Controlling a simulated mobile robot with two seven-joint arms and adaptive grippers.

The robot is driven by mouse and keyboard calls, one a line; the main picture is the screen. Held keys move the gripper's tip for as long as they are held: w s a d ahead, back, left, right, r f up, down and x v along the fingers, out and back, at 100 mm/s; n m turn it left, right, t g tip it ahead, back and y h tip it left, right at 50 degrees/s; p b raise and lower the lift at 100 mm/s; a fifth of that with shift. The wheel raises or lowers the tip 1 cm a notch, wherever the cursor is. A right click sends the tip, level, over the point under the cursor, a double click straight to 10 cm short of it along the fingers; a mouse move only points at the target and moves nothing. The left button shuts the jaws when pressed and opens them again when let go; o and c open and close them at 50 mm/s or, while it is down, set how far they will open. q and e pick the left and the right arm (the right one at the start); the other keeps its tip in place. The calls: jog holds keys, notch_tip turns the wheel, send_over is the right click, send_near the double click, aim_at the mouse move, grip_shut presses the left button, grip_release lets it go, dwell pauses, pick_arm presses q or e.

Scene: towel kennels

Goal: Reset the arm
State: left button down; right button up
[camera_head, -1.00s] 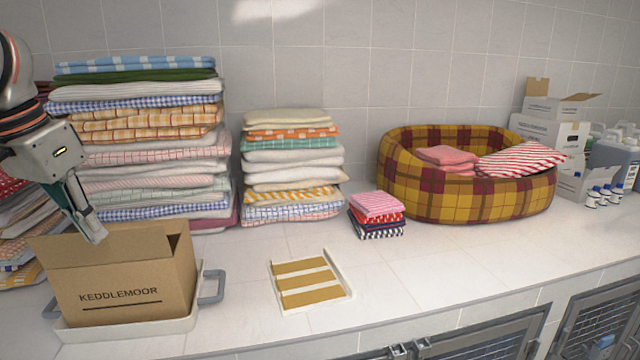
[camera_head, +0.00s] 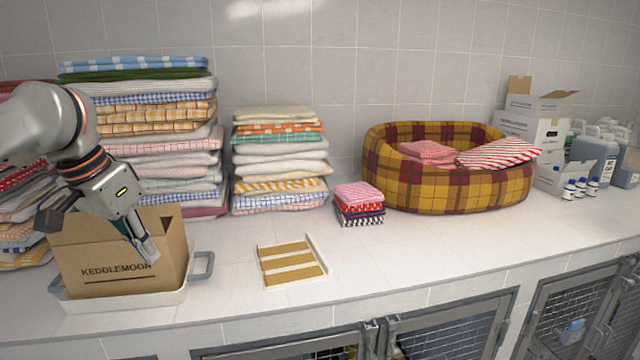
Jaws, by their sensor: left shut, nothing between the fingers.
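My left arm comes in from the left, and its gripper (camera_head: 149,252) is shut and empty. It points down in front of the cardboard box marked KEDDLEMOOR (camera_head: 125,268) and hides part of the box's front and lettering. I cannot tell whether the fingers touch the box. The box stands in a white tray (camera_head: 120,303) with grey handles, at the left of the counter. My right gripper is not in view.
Tall towel stacks (camera_head: 160,130) and a shorter stack (camera_head: 280,160) stand along the wall. A small folded pile (camera_head: 359,203), a plaid pet bed (camera_head: 440,190), bottles and boxes are to the right. The counter front is clear.

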pick_arm(q)
jog(key=w+d+f+h, duration=0.1)
jog(key=d+f, duration=0.4)
jog(key=f, duration=0.1)
jog(key=w+d+f+m+h, duration=0.1)
jog(key=d+f, duration=0.5)
jog(key=w+d+f+m+t+h, duration=0.1)
jog(key=d+f+h, duration=0.1)
jog(key=d+f, duration=0.3)
jog(key=shift+w+d+f, duration=0.2)
jog(key=shift+w+f, duration=0.1)
jog(key=shift+f, duration=0.25)
jog(key=s+d+f+n+t+h, duration=0.1)
jog(key=s+d+f+t, duration=0.15)
jog(key=f, duration=0.75)
jog(key=s+d+f+n+t+h, duration=0.1)
jog(key=s+d+f+t, duration=0.15)
jog(key=f, duration=0.65)
jog(key=s+a+f+y, duration=0.2)
jog(key=s+a+f, duration=0.5)
jog(key=s, duration=0.3)
jog(key=s+a+f+t+y, duration=0.1)
jog(key=s+a+f+y, duration=0.2)
jog(key=s+a+f, duration=0.4)
jog(key=s+f, duration=0.1)
jog(key=s, duration=0.2)
jog(key=shift+y, duration=0.3)
jog(key=shift+d, duration=0.1)
